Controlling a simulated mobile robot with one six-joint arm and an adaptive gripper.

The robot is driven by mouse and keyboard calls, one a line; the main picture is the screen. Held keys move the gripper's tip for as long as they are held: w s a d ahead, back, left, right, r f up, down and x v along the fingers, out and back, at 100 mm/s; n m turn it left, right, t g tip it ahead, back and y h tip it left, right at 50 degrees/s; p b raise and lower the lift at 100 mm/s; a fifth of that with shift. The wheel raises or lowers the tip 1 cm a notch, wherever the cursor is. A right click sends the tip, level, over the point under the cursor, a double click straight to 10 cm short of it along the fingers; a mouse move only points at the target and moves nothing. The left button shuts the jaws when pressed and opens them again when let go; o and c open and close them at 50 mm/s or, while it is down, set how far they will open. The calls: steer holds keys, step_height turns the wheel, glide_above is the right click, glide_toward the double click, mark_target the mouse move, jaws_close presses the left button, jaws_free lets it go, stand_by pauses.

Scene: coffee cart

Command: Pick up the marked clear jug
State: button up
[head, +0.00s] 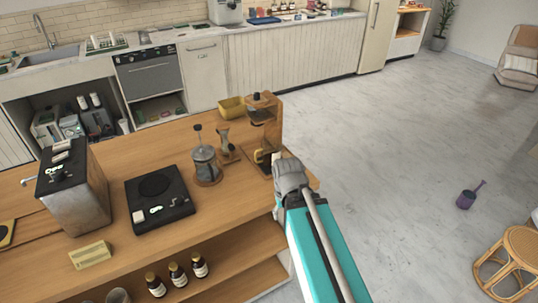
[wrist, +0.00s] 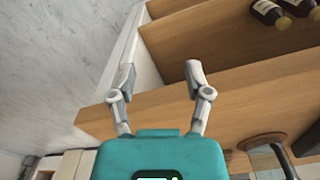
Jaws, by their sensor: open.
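My gripper (wrist: 159,74) is open and empty in the wrist view, its two grey fingers spread in front of the wooden cart's (wrist: 245,90) edge and shelf. In the head view my arm reaches the cart's right end, and the fingers cannot be made out. A small clear vessel (head: 262,157) stands low in a wooden stand (head: 265,118), just left of my arm; it may be the jug, but I see no certain mark. A glass press pot (head: 206,165) and a narrow-waisted vessel (head: 226,142) stand further left. A round rim with a dark handle (wrist: 265,141) shows at the wrist view's lower right.
A black hot plate (head: 158,197) and a dark-topped metal machine (head: 76,190) stand on the cart's left. A yellow container (head: 231,107) sits at its back edge. Dark bottles (head: 178,273) stand on the shelf below. The floor right of the cart is largely clear.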

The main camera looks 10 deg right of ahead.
steer(key=w+r+n+p, duration=0.3)
steer(key=w, duration=0.1)
steer(key=w+a+r+n+p, duration=0.1)
steer(key=w+r+n+p, duration=0.1)
steer(key=w+n, duration=0.1)
steer(key=w+a+r+n+p, duration=0.1)
steer(key=w+r+n+p, duration=0.2)
steer(key=w+n, duration=0.1)
steer(key=shift+w+r+n+p, duration=0.3)
steer(key=shift+w, duration=0.05)
steer(key=shift+c, duration=0.2)
step_height(320, 180, up, 8)
steer(key=r+n+p, duration=0.1)
steer(key=n+p, duration=0.8)
steer(key=n, duration=0.3)
glide_above(256, 160)
steer(key=shift+w+a+n, duration=0.1)
steer(key=shift+w+n, duration=0.35)
steer(key=shift+n, duration=0.15)
step_height(256, 160, down, 9)
steer(key=b, duration=0.8)
steer(key=shift+r+b, duration=0.2)
steer(key=shift+b, duration=0.1)
steer(key=shift+f, duration=0.1)
steer(key=shift+s+f+b, duration=0.2)
steer(key=shift+f+b, duration=2.3)
steer(key=shift+b, duration=0.1)
